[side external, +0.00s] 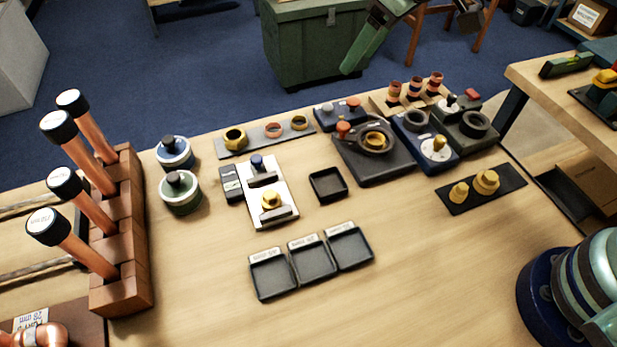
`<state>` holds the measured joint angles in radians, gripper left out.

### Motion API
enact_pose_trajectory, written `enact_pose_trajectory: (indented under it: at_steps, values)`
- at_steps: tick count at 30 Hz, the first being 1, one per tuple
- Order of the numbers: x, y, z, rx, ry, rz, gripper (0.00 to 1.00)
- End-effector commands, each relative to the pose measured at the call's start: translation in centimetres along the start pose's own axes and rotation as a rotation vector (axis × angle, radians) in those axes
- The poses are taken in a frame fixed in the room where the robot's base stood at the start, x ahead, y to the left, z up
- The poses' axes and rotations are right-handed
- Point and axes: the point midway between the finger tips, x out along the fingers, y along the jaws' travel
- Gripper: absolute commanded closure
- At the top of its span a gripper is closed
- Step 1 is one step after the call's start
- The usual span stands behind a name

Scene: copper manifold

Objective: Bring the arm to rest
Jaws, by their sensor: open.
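My gripper (372,38) shows at the top edge of the side external view, raised above the far side of the bench. Its green finger points down and left, clear of everything on the bench. The rest of it is cut off by the frame, and I see nothing held in it. My striped base stands at the lower right. The wooden workbench (420,265) carries the copper manifold work, all of it apart from my gripper.
Upright copper tubes with black caps (65,183) lean in a brick-like rack (125,230) at left.

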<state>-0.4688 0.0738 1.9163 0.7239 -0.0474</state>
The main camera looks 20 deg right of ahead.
Motion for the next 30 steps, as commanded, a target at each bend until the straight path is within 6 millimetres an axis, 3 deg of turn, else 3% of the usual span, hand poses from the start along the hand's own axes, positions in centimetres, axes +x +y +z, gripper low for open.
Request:
enact_pose_trajectory:
  at_steps: [3, 9, 18, 24, 30]
  values:
    - [-3.4, 4.0, 2.7, 0.096, 0.016, 0.042, 0.40]
    - [-7.5, 8.5, 8.4, 0.247, 0.034, 0.108, 0.40]
    - [-10.5, 11.7, 16.1, 0.426, 0.055, 0.191, 0.40]
    - [-10.9, 12.1, 18.0, 0.468, 0.058, 0.210, 0.40]
    - [-10.8, 12.1, 18.1, 0.469, 0.057, 0.210, 0.40]
